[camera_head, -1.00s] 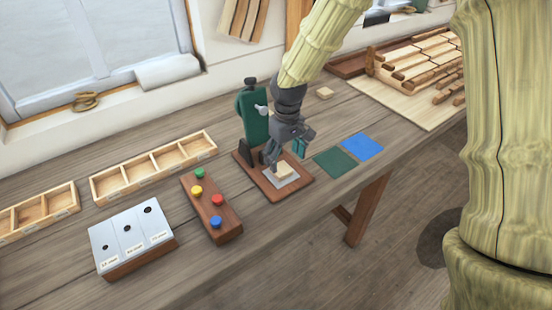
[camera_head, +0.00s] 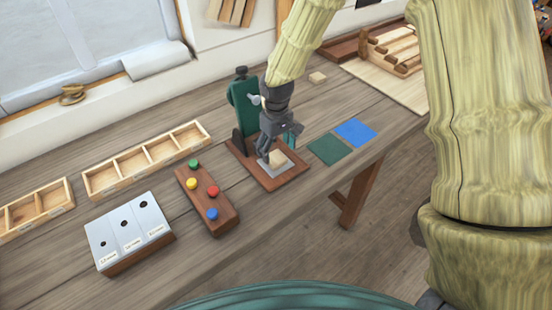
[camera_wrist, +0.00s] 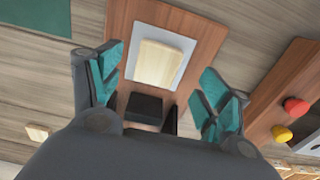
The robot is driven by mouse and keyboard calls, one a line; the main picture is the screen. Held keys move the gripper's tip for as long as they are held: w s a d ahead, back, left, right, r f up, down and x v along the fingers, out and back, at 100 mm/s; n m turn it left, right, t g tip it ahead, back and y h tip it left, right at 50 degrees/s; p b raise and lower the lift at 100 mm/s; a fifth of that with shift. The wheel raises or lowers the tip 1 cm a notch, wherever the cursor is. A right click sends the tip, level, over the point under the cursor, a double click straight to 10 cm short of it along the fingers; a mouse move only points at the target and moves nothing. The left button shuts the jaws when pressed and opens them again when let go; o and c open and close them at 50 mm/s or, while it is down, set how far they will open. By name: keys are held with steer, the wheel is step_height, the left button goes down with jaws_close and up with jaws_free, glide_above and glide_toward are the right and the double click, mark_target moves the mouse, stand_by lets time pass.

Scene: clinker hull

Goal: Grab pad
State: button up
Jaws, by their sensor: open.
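A pale wooden pad (camera_head: 278,158) lies on a grey plate (camera_head: 287,170) on the brown wooden base of a green stand (camera_head: 244,105). In the wrist view the pad (camera_wrist: 158,65) shows whole on the light plate (camera_wrist: 182,42). My gripper (camera_head: 281,147) is over the stand's base, close to the pad. Its teal-padded fingers (camera_wrist: 162,80) are spread wide and empty, one to each side of the pad in the wrist view. I cannot tell the exact height of the fingertips above it. A similar small pale block (camera_head: 317,77) lies farther back on the bench.
A green mat (camera_head: 329,149) and a blue mat (camera_head: 356,132) lie right of the stand. A board with coloured knobs (camera_head: 207,200), a metal-topped block (camera_head: 129,235) and divided trays (camera_head: 146,160) stand left. The stand's upright is close behind my gripper.

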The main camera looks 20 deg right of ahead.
mark_target(276, 158)
steer(key=shift+w+f+p, duration=0.2)
steer(key=shift+f+p, duration=0.35)
steer(key=shift+f, duration=0.65)
steer(key=shift+w+f+p, duration=0.15)
steer(key=shift+f+p, duration=0.4)
steer(key=shift+f, duration=0.6)
steer(key=c, duration=1.2)
steer(key=shift+r, duration=0.15)
